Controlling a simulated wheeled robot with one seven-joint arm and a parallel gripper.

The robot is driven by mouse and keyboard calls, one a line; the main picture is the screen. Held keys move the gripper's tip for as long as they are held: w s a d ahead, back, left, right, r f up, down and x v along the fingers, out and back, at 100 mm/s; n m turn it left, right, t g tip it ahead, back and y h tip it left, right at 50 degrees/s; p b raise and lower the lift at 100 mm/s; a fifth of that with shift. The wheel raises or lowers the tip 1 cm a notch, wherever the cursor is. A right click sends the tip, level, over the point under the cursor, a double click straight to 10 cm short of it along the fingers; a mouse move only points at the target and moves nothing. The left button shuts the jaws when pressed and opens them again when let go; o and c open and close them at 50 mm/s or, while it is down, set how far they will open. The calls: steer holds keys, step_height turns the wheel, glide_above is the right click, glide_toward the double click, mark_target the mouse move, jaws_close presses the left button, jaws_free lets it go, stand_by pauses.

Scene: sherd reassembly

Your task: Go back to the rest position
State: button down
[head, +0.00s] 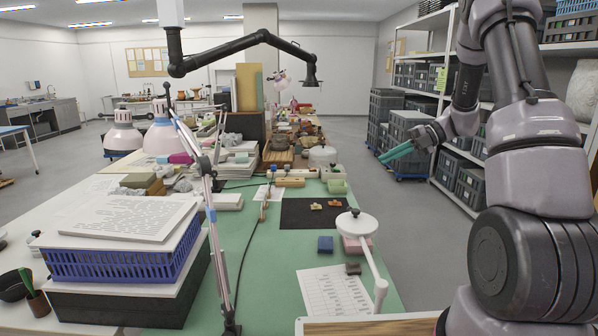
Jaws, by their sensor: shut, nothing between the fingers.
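My gripper (397,150) is in the head view at the right, held up in the air to the right of the workbench. Its green fingers are together with nothing between them and point left. My arm is folded at the right side of the view. Two small orange-tan sherds (317,206) lie on the black mat (299,220) on the green bench top (263,258), well apart from my gripper.
A white lamp (356,223) and a printed sheet (335,291) are at the bench's near right. A blue basket (123,262) with papers stands at the left. Grey crates (408,125) and shelving stand behind my gripper.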

steer(key=s+r+n+t+h, duration=0.2)
steer(key=s+r+n, duration=0.3)
steer(key=s+n, duration=0.3)
steer(key=s+a+r+n+t+h, duration=0.1)
steer(key=s+r+n+t+h, duration=0.1)
steer(key=s+r+n+h, duration=0.3)
steer(key=s+a+r+n+t+h, duration=0.1)
steer(key=s+r+n+t+h, duration=0.2)
steer(key=n, duration=1.8)
steer(key=s+r, duration=0.4)
steer(key=s, duration=0.5)
steer(key=shift+s+a+n, duration=0.15)
steer(key=shift+s+n, duration=0.25)
